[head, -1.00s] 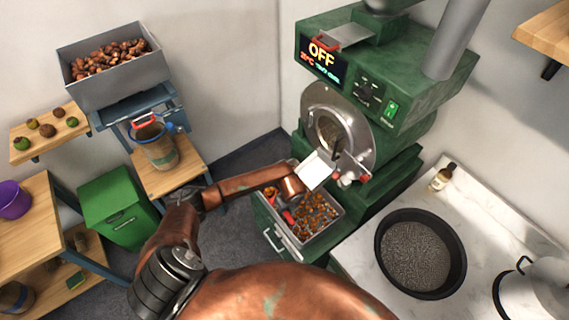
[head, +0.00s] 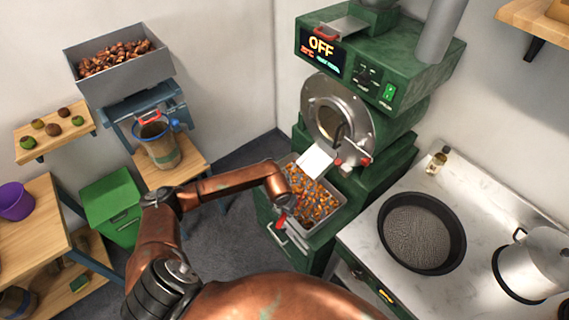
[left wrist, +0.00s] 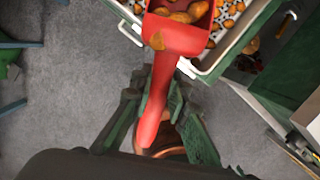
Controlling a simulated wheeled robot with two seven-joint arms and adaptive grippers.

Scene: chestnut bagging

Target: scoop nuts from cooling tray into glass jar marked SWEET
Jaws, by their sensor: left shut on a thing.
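My left gripper (left wrist: 160,88) is shut on the handle of a red scoop (left wrist: 178,38). Several orange-brown nuts (left wrist: 182,12) lie in the scoop's bowl. The cooling tray (left wrist: 225,52) is a pale drawer with a perforated floor and more nuts, just beyond the scoop. In the head view the tray (head: 342,212) sticks out below the green roaster, full of nuts. The scoop (head: 281,219) shows there as a small red piece at the tray's front left edge, partly hidden by my arm. I cannot make out a jar marked SWEET. My right gripper is out of view.
The green roaster (head: 390,75) reads OFF; its white chute (head: 316,162) hangs over the tray. A container (head: 163,153) with a blue rim stands on a wooden stand at left, near a green bin (head: 110,200). A counter with a black pan (head: 462,235) is at right.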

